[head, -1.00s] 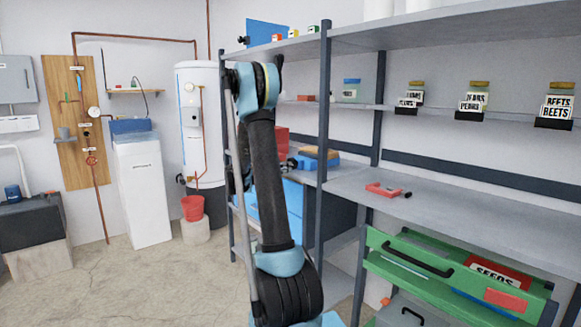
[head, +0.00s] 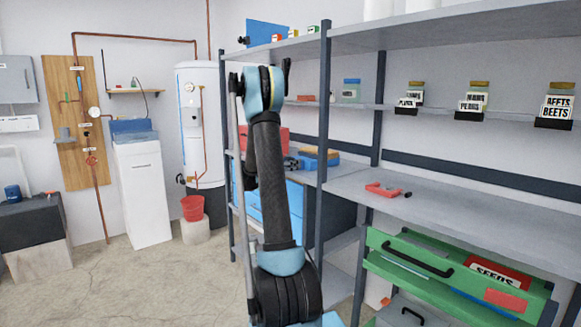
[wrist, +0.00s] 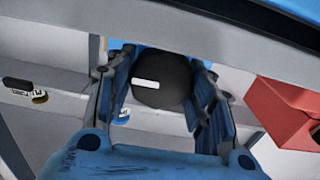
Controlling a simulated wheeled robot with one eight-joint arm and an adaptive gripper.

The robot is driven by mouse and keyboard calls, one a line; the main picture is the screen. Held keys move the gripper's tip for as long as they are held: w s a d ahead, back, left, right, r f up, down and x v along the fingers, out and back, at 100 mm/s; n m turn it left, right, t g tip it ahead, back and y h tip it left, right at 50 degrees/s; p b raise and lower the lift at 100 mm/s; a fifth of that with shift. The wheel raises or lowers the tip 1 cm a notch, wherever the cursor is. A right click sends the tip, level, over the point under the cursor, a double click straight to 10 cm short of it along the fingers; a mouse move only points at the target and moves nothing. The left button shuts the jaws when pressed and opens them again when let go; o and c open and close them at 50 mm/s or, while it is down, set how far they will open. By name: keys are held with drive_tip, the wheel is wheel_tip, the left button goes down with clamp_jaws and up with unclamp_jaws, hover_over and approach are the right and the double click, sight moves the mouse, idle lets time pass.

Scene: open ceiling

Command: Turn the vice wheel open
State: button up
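The vice wheel (wrist: 163,92) looks like a dark round disc with a short white mark in the wrist view. It sits between the two fingers of my gripper (wrist: 163,72), one on each side of it. The fingers lie very close to its rim, but I cannot tell whether they press on it. In the head view a blue item with a brown top (head: 322,160), which seems to be the vice, is on the bench right of my arm. The wheel cannot be made out there, and my gripper shows only as a small dark shape.
A red box (wrist: 290,112) stands at the right of the wrist view. Small labelled jars (wrist: 40,97) show upside down at the left. Shelf posts (head: 322,130) rise close to my arm. A green drawer (head: 400,270) stands out at the lower right.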

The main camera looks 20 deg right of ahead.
drive_tip(key=shift+w+n, duration=0.15)
drive_tip(key=shift+n, duration=1.35)
drive_tip(key=o, duration=1)
drive_tip(key=shift+o, duration=0.2)
drive_tip(key=shift+a, duration=0.1)
drive_tip(key=v, duration=1.2)
